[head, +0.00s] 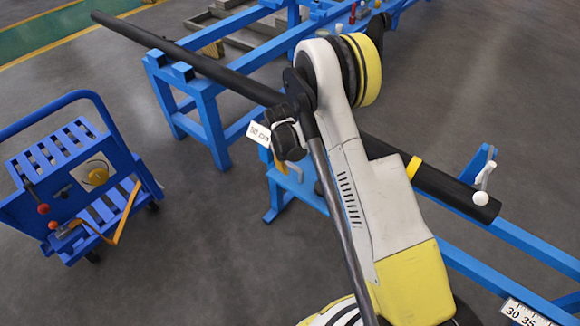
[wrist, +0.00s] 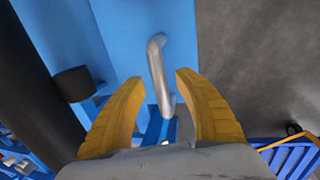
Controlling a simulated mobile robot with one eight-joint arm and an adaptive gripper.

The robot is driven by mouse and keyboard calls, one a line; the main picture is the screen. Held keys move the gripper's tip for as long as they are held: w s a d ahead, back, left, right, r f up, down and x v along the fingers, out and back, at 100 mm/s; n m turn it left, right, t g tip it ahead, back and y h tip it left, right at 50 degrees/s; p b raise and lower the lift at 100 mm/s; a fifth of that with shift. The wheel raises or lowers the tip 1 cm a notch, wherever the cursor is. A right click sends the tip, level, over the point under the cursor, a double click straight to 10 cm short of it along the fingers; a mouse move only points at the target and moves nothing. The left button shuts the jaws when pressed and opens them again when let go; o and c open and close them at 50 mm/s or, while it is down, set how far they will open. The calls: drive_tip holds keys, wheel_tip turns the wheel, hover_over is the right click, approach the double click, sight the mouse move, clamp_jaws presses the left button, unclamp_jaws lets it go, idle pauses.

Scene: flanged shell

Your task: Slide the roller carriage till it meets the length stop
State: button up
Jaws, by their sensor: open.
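In the wrist view my gripper (wrist: 160,82) is open, its two yellow fingers apart. A grey metal bar handle (wrist: 156,62) on a blue plate (wrist: 118,35) shows between the fingertips, with a gap on each side; its depth relative to them is hard to tell. A black roller (wrist: 73,83) sits left of it, beside the black pipe (wrist: 25,70). In the head view my arm hides most of the blue carriage (head: 295,183) under the pipe (head: 190,60). A blue upright plate with a white lever (head: 484,175) stands at the pipe's right end; I cannot tell if it is the length stop.
A blue rail (head: 500,235) runs to the lower right, with a number scale (head: 522,312) beside it. A blue trestle (head: 205,110) bears the pipe at the left. A blue cart (head: 85,180) stands on the left; the floor between is clear.

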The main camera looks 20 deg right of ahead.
clamp_jaws()
drive_tip(key=shift+s+d, duration=0.1)
drive_tip(key=shift+d, duration=0.05)
idle(0.4)
